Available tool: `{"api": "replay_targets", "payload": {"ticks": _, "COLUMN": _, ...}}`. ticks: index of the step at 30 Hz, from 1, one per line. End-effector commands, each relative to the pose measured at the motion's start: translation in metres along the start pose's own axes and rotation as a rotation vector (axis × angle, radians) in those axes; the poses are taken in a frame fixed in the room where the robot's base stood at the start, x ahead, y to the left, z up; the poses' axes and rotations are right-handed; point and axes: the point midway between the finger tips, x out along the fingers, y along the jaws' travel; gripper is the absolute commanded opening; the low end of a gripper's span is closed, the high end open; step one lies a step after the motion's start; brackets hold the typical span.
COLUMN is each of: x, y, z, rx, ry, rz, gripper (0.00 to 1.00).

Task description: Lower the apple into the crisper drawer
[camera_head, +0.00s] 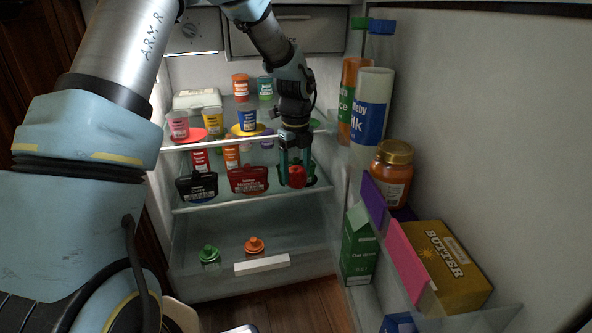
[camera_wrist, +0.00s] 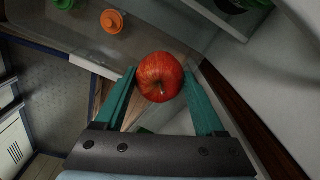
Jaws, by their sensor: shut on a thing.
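The red apple (camera_wrist: 161,77) is between the green fingers of my gripper (camera_wrist: 160,92) in the wrist view, shut on it. In the head view the apple (camera_head: 296,177) hangs below my gripper (camera_head: 296,165), in front of the middle shelf's right end. The clear crisper drawer (camera_head: 215,287) is at the bottom of the fridge, lower than the apple. A green object (camera_head: 209,254) and an orange object (camera_head: 254,245), each with a knob on top, show inside it. A white handle strip (camera_head: 262,264) is on its front.
Cups (camera_head: 213,121) stand on the upper shelf. The open door at right holds a milk bottle (camera_head: 371,105), a jar (camera_head: 391,172) and a butter box (camera_head: 443,266). The drawer's right side looks clear.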

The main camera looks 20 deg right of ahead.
Motion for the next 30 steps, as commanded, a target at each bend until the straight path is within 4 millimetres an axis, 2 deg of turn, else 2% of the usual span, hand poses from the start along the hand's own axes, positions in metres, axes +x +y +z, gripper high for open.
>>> {"api": "replay_targets", "payload": {"ticks": 1, "x": 0.012, "y": 0.0, "z": 0.0, "rx": 0.0, "ry": 0.0, "rz": 0.0, "gripper": 0.13}}
{"api": "replay_targets", "payload": {"ticks": 16, "x": 0.073, "y": 0.0, "z": 0.0, "rx": -0.002, "ry": -0.001, "rz": -0.001, "gripper": 0.13}}
{"api": "replay_targets", "payload": {"ticks": 21, "x": 0.082, "y": 0.0, "z": 0.0, "rx": -0.001, "ry": 0.0, "rz": -0.001, "gripper": 0.13}}
{"api": "replay_targets", "payload": {"ticks": 30, "x": 0.082, "y": 0.0, "z": 0.0, "rx": -0.001, "ry": 0.0, "rz": -0.001, "gripper": 0.13}}
